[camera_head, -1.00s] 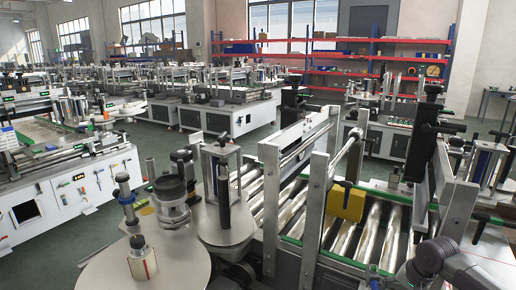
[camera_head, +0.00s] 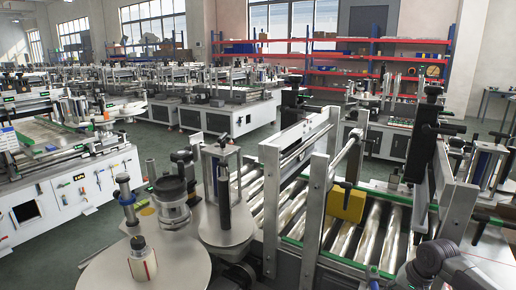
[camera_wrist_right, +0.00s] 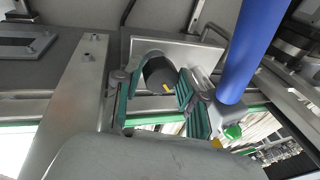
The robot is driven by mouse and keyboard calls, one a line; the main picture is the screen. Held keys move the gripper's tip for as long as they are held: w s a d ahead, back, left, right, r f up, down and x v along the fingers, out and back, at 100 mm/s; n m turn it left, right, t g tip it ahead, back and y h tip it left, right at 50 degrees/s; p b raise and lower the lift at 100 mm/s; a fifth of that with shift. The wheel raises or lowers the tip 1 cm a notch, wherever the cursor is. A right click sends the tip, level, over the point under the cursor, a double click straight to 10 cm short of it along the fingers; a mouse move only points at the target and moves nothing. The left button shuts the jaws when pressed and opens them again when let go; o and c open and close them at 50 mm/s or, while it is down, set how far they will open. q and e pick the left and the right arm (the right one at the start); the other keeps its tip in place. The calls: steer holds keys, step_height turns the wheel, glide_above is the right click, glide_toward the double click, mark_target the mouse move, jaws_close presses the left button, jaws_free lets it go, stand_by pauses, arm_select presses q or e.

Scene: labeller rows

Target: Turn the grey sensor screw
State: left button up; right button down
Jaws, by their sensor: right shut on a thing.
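The lower part of the knob is partly hidden by the gripper. In the head view only part of my right arm shows at the lower right; its gripper and the screw cannot be made out there. My left gripper is not in view.
A blue cylinder (camera_wrist_right: 245,50) stands close to the right of my right gripper, with a metal block at its foot. In the head view, a labelling machine with metal rollers (camera_head: 340,240), upright metal posts (camera_head: 315,220) and a yellow block (camera_head: 346,203) fills the front.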

steer(key=n, duration=0.2)
steer(key=shift+n+g+y, duration=0.3)
steer(key=shift+n+y, duration=0.1)
steer(key=shift+n, duration=0.7)
steer(key=c, duration=0.6)
jaws_free()
steer(key=shift+d, duration=0.1)
